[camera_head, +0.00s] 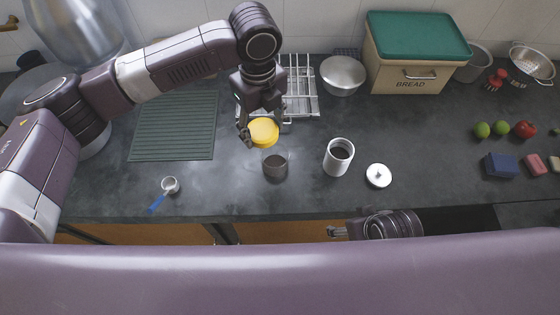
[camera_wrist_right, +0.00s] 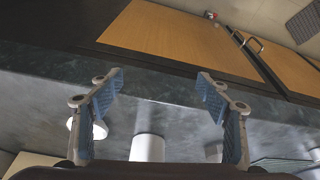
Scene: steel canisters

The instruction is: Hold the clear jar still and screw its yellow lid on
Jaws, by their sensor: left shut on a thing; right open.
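The yellow lid (camera_head: 263,132) is held by my left gripper (camera_head: 249,125), which is shut on its left side. The clear jar (camera_head: 275,166) stands upright on the counter with dark contents and an uncovered mouth. The lid shows just above and left of the jar's rim in the head view, apart from it. My right gripper (camera_head: 338,232) is by the counter's front edge, away from the jar. In the right wrist view it is open (camera_wrist_right: 160,85), with nothing between its fingers.
A white canister (camera_head: 338,158) with dark contents stands right of the jar, its loose lid (camera_head: 378,175) beside it. A blue-handled scoop (camera_head: 168,187) lies at the left front. A wire rack (camera_head: 301,88) and steel bowl (camera_head: 343,75) are behind. The green mat (camera_head: 173,125) is left.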

